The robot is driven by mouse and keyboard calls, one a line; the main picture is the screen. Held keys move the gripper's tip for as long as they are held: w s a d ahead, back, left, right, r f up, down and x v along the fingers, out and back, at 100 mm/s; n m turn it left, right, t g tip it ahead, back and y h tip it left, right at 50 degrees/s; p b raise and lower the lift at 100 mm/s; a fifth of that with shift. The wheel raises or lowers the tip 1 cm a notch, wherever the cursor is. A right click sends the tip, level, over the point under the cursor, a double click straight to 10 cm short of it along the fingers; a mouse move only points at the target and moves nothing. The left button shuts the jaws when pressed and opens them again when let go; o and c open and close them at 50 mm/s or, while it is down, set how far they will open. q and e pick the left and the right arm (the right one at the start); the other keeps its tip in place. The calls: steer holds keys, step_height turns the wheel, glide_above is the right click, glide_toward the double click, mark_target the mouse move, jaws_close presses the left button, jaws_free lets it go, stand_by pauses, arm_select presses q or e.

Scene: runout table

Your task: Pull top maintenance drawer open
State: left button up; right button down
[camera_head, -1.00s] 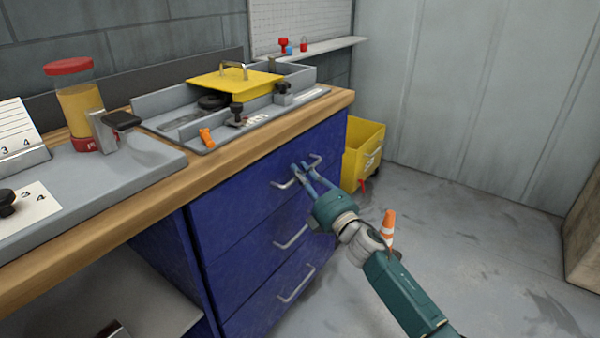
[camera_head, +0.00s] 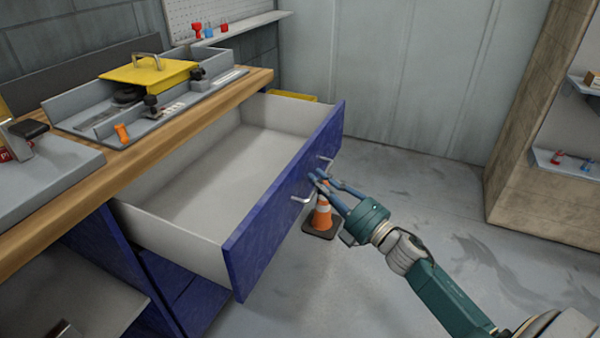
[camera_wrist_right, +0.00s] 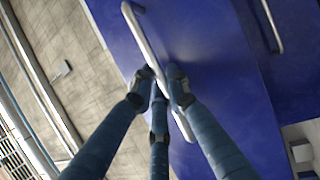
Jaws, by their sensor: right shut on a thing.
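The top maintenance drawer (camera_head: 262,240) has a blue front and a pale interior. It stands pulled far out from the workbench, and its visible interior is empty. Its silver bar handle (camera_head: 302,199) is partly hidden behind my fingers. My right gripper (camera_head: 317,178) is shut on this handle, at the outer face of the drawer. In the right wrist view, the blue fingers (camera_wrist_right: 162,85) close around the handle (camera_wrist_right: 143,38), with the blue drawer front (camera_wrist_right: 200,45) behind it. My left gripper is not in view.
The wooden bench top (camera_head: 180,127) carries a grey tray with a yellow lid (camera_head: 148,72). An orange-and-white cone (camera_head: 322,218) stands on the floor near the drawer front. A shelf unit (camera_head: 535,120) stands at the right. Open floor lies between.

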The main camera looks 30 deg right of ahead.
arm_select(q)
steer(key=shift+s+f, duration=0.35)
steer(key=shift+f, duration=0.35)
arm_select(e)
steer(key=shift+s+d+f, duration=0.1)
steer(key=shift+s+d, duration=0.45)
steer(key=shift+s, duration=0.2)
steer(key=shift+s+d, duration=0.5)
steer(key=shift+s, duration=0.25)
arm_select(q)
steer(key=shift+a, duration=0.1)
arm_select(e)
steer(key=c, duration=1.7)
jaws_free()
steer(key=v, duration=1.2)
